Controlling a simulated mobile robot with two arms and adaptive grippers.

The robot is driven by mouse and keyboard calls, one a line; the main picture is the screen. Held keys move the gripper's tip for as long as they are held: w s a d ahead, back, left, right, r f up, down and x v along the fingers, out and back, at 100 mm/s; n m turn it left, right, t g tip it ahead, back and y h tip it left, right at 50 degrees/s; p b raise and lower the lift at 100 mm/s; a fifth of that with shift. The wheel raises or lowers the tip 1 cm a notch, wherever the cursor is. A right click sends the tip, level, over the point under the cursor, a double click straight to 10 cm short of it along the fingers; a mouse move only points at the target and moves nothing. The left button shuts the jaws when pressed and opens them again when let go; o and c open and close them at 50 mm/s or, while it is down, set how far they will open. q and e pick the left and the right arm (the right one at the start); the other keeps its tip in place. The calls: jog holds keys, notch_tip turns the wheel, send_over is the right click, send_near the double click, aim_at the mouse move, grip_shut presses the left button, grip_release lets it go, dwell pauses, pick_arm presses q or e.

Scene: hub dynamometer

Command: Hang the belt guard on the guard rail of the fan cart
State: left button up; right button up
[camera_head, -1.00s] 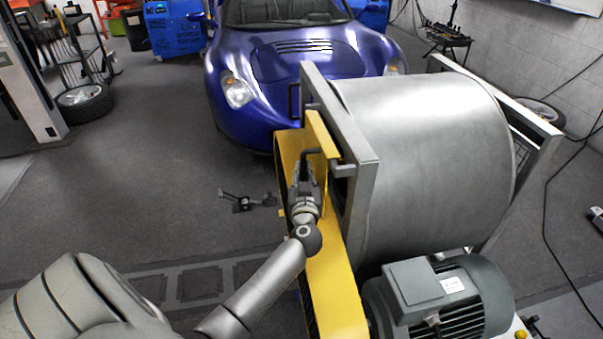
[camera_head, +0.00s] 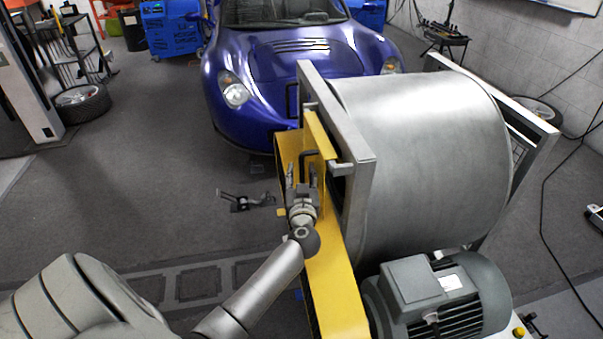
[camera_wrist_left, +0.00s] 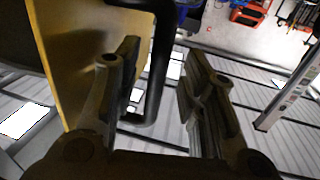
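The yellow belt guard (camera_head: 334,285) stands upright along the left side of the fan cart (camera_head: 366,190), against its grey frame beside the big metal drum. Its bent upper part (camera_head: 318,133) is at a short grey bar (camera_head: 345,168), probably the guard rail; I cannot tell whether it rests on it. A black handle (camera_head: 309,154) sticks out from the guard. My left gripper (camera_head: 302,172) is open at this handle, its fingers spread. In the left wrist view the guard (camera_wrist_left: 75,55) is at left, and the black handle (camera_wrist_left: 160,65) runs between the parted fingers. My right gripper is not in view.
A grey motor (camera_head: 440,295) sits at the front of the cart. A blue car (camera_head: 290,70) stands behind. A dark tool (camera_head: 245,200) lies on the floor left of the guard. The floor (camera_head: 150,190) further left is mostly clear.

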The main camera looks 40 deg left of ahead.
pick_arm(q)
jog(key=v, duration=1.1)
jog(key=shift+s+d+r, duration=0.25)
jog(key=shift+d, duration=0.1)
jog(key=shift+d+r, duration=0.1)
